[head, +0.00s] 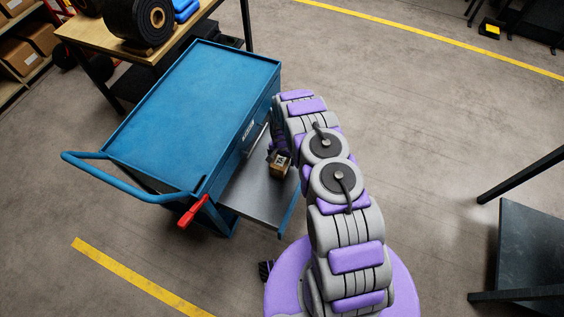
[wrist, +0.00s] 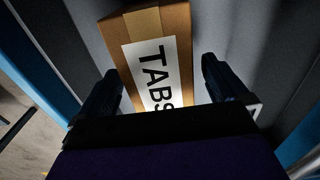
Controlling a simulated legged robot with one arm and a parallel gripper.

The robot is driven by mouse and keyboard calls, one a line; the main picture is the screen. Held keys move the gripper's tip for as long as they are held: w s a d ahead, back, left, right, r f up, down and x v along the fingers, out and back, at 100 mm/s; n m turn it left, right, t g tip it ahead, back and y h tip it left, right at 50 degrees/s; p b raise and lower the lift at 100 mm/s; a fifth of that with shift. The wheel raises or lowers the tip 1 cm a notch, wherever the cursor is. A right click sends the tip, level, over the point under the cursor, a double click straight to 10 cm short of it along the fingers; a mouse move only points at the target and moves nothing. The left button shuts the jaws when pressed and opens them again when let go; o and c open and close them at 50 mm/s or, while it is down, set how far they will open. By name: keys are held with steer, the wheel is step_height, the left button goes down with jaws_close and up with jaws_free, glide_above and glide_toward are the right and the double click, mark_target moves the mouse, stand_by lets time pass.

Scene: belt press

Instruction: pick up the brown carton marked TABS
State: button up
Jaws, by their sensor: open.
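The brown carton marked TABS (wrist: 152,62) lies in the open grey drawer of the blue tool cart, with its white label facing up. In the head view the carton (head: 279,166) is small and partly hidden by my arm. My gripper (wrist: 160,85) is open above the carton, with one dark finger on each side of it in the wrist view. I see gaps between the fingers and the carton's sides. The near end of the carton is hidden behind my gripper's body. In the head view my gripper (head: 279,152) is mostly hidden at the drawer.
The blue cart (head: 195,105) has its drawer (head: 255,200) pulled out to the right. A red-handled item (head: 193,211) hangs at the cart's front corner. A wooden bench (head: 95,35) with a black roll stands behind. A dark table (head: 535,250) is at right. Floor between is clear.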

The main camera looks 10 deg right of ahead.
steer(key=shift+c, duration=0.2)
steer(key=c, duration=1.3)
steer(key=shift+r, duration=0.1)
step_height(320, 180, up, 10)
steer(key=shift+f+p, duration=0.1)
steer(key=shift+p, duration=0.8)
